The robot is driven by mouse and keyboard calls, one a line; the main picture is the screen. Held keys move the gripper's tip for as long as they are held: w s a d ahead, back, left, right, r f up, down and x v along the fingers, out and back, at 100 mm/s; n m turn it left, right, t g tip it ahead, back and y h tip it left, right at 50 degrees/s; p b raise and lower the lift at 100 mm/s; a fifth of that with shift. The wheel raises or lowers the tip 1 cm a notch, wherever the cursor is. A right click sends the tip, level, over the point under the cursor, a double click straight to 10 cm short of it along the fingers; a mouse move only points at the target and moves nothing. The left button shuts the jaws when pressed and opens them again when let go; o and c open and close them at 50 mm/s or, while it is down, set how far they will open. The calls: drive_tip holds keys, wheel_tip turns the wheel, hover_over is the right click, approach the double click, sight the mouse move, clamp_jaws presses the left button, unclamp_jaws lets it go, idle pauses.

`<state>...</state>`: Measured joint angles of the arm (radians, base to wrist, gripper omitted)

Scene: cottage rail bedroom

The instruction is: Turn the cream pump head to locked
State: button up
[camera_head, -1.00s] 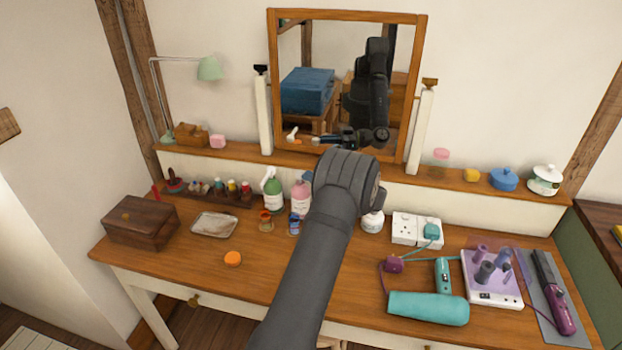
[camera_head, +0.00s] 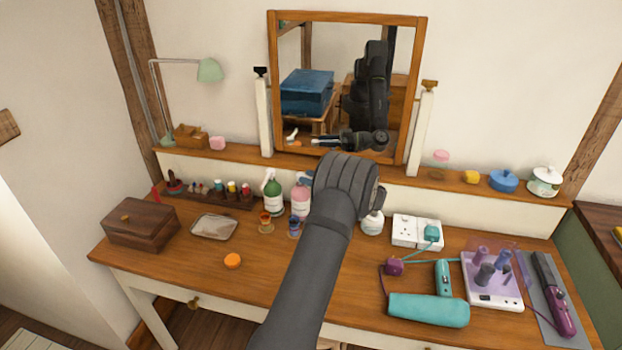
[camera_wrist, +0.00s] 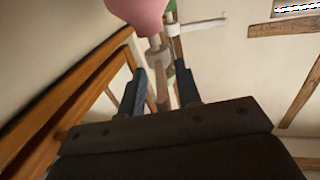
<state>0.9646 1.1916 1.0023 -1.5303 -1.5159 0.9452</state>
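The pink bottle (camera_head: 300,202) stands upright on the dressing table, left of my forearm. In the wrist view the pink bottle (camera_wrist: 140,12) shows at the top edge, upside down. Its pale collar and cream pump head (camera_wrist: 161,88) point down between my fingers. My gripper (camera_wrist: 162,88) is open, with one dark finger on each side of the pump head. I cannot tell whether either finger touches it. In the head view my wrist hides most of the gripper and the pump head. No lock mark is readable.
A green spray bottle (camera_head: 273,195) stands close left of the pink bottle. Small jars (camera_head: 294,226) are in front. A white bottle (camera_head: 372,223) is right of my wrist. The mirror (camera_head: 345,12) stands behind. Hair tools, including a teal dryer (camera_head: 428,309), lie at right. The front middle is mostly clear.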

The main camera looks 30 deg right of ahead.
drive_tip(key=v, duration=1.7)
drive_tip(key=shift+s, duration=0.15)
drive_tip(key=shift+d, duration=0.1)
drive_tip(key=shift+w, duration=0.25)
drive_tip(key=c, duration=0.5)
drive_tip(key=w+a+r+t+h, duration=0.1)
drive_tip(key=w+a+r+t, duration=0.1)
drive_tip(key=w, duration=0.1)
drive_tip(key=w+a+r+m+t+h, duration=0.1)
drive_tip(key=w+a+r+t, duration=0.1)
drive_tip(key=w+r, duration=0.1)
drive_tip(key=w+a+r+m+t+h, duration=0.1)
drive_tip(key=w+a+r+t, duration=0.1)
drive_tip(key=w, duration=0.3)
drive_tip(key=shift+w+a+r+t+h, duration=0.15)
drive_tip(key=shift+w+a+t+h, duration=0.15)
drive_tip(key=shift+a+t, duration=0.15)
clamp_jaws()
drive_tip(key=w+a+r+m+t+h, duration=0.15)
drive_tip(key=w+a+m+h, duration=0.3)
drive_tip(key=m+h, duration=0.55)
drive_tip(key=s+a+f+m+g+h, duration=0.7)
drive_tip(key=s+a+f+g+h, duration=0.25)
drive_tip(key=a+g+h, duration=0.5)
drive_tip(key=w+d+g+y, duration=0.1)
drive_tip(key=w+d+y, duration=0.2)
drive_tip(key=d, duration=1.1)
drive_tip(key=shift+w, duration=1.1)
